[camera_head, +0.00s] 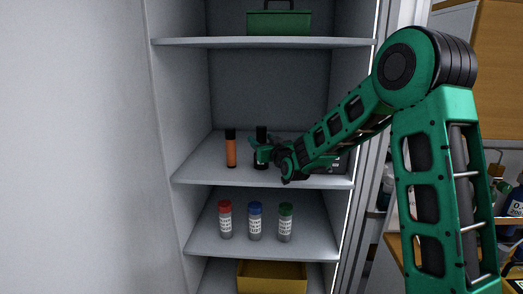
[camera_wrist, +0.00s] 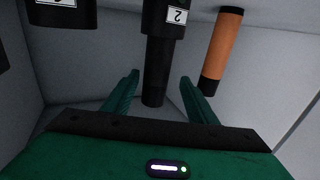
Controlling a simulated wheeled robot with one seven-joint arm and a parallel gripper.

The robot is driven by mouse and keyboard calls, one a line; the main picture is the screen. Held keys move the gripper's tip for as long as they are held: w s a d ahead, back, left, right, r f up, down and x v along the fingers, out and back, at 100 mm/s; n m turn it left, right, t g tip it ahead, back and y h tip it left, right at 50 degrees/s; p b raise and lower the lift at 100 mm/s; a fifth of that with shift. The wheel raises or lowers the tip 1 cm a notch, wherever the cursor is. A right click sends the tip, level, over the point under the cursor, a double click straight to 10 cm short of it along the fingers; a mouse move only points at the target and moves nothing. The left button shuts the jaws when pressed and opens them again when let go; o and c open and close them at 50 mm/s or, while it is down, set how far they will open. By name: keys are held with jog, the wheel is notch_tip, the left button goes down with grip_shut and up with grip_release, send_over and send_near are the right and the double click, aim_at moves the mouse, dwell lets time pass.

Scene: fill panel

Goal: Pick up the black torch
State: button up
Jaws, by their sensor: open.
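The black torch (camera_head: 261,134) stands upright on the middle shelf, partly hidden by my gripper (camera_head: 264,153) in the head view. In the wrist view the torch (camera_wrist: 156,68) has a white label marked 2 on its wider part. Its narrower end reaches between the two green fingers of my gripper (camera_wrist: 160,77). The fingers are open, one on each side of the torch, with a visible gap on both sides. I cannot tell exactly how far the torch sits between them in depth.
An orange cylinder with a black top (camera_head: 231,150) stands close left of the torch. Another black labelled object (camera_wrist: 62,12) is on the torch's other side. Red-, blue- and green-capped bottles (camera_head: 255,222) stand on the shelf below. A green box (camera_head: 279,22) is above. Cabinet walls enclose the shelf.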

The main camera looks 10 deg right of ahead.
jog(key=shift+w+a, duration=0.1)
jog(key=shift+w, duration=3.1)
jog(key=shift+r, duration=0.1)
grip_shut()
